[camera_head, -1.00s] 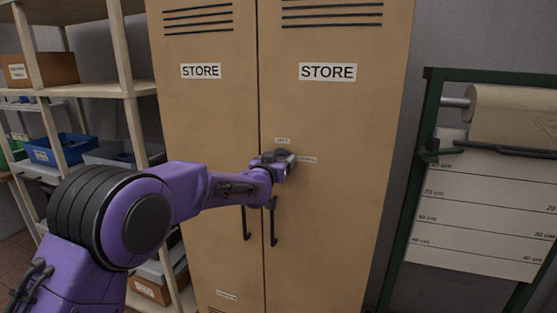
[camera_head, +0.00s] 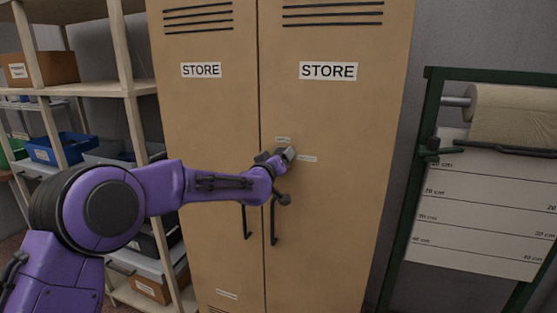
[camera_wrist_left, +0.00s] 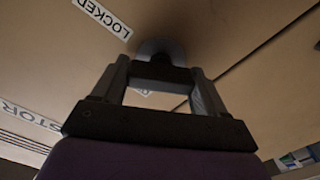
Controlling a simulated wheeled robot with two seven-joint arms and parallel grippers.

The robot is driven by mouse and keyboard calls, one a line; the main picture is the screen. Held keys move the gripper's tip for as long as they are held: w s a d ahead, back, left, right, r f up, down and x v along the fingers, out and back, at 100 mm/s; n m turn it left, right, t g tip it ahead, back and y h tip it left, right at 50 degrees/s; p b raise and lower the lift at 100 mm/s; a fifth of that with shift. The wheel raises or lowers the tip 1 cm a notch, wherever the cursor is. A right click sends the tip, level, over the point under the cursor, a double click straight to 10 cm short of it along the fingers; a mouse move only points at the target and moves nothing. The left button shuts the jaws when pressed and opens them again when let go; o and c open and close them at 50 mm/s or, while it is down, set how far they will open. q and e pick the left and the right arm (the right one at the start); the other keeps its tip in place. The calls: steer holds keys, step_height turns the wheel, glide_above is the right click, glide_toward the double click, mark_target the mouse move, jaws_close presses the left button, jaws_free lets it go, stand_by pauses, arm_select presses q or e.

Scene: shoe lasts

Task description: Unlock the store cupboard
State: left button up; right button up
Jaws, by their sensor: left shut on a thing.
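The tan store cupboard (camera_head: 335,110) stands upright with both doors closed. Its right door carries a round grey lock plate, seen beyond my fingertips in the left wrist view (camera_wrist_left: 160,47). My left gripper (camera_head: 287,154) is at this lock, its fingers shut on a small dark turn piece (camera_wrist_left: 160,72) in front of the plate; whether it is a key or a knob is unclear. A "LOCKED" label (camera_wrist_left: 102,17) sits beside the plate. A second label (camera_wrist_left: 143,91) shows partly between the fingers. My right gripper is not in view.
Dark bar handles hang below the lock on the right door (camera_head: 273,222) and left door (camera_head: 246,221). Wooden shelves (camera_head: 115,90) with bins stand at the left. A green frame with a paper roll (camera_head: 515,115) stands at the right.

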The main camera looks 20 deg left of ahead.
arm_select(q)
steer(key=n, duration=0.2)
steer(key=n+b, duration=0.1)
steer(key=n, duration=0.2)
steer(key=shift+a+f+n, duration=0.1)
steer(key=shift+f+n, duration=0.1)
steer(key=shift+n, duration=0.1)
steer(key=n+b, duration=0.1)
steer(key=n, duration=0.2)
steer(key=shift+b, duration=0.4)
steer(key=shift+n+b, duration=0.5)
steer(key=shift+n, duration=1.1)
steer(key=o, duration=1)
